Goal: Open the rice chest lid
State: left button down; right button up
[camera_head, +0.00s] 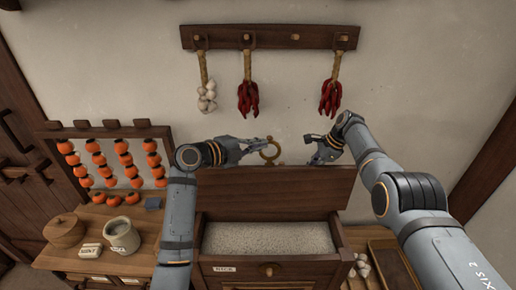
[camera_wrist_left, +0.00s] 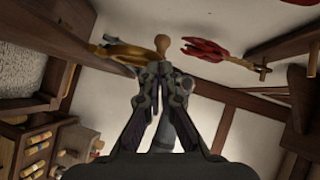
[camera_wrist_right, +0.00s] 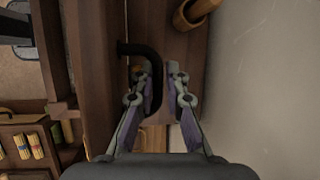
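The rice chest (camera_head: 300,268) stands in the middle of the head view with a RICE label on its front. Its lid (camera_head: 275,192) stands raised, tilted back toward the wall, and pale rice (camera_head: 268,238) shows inside. My left gripper (camera_head: 266,145) is above the lid's top edge beside a brass ring. In the left wrist view its fingertips (camera_wrist_left: 163,76) meet, with nothing clearly held. My right gripper (camera_head: 312,150) is at the lid's top right corner. In the right wrist view its fingers (camera_wrist_right: 160,82) are apart around a black curved handle (camera_wrist_right: 152,58).
The brass ring (camera_head: 270,153) is by a wooden peg at the wall. Garlic (camera_head: 206,97) and red peppers (camera_head: 248,98) hang from a peg rail (camera_head: 270,37) above. A jar (camera_head: 121,236), a round wooden box (camera_head: 64,230) and several persimmons stand left; a wooden tray (camera_head: 375,265) lies right.

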pick_arm(q)
jog(key=shift+w+a+f, duration=0.1)
jog(key=shift+w+f, duration=0.05)
jog(key=shift+w, duration=0.2)
pick_arm(e)
jog(key=shift+o, duration=0.7)
jog(key=shift+w+a+r, duration=0.1)
jog(key=shift+w+r, duration=0.1)
jog(key=shift+w, duration=0.1)
pick_arm(q)
jog(key=shift+w+f, duration=0.25)
jog(key=shift+w, duration=0.15)
jog(key=shift+s+r, duration=0.1)
jog(key=shift+s, duration=0.25)
pick_arm(e)
jog(key=shift+s+f, duration=0.15)
jog(key=shift+f, duration=0.15)
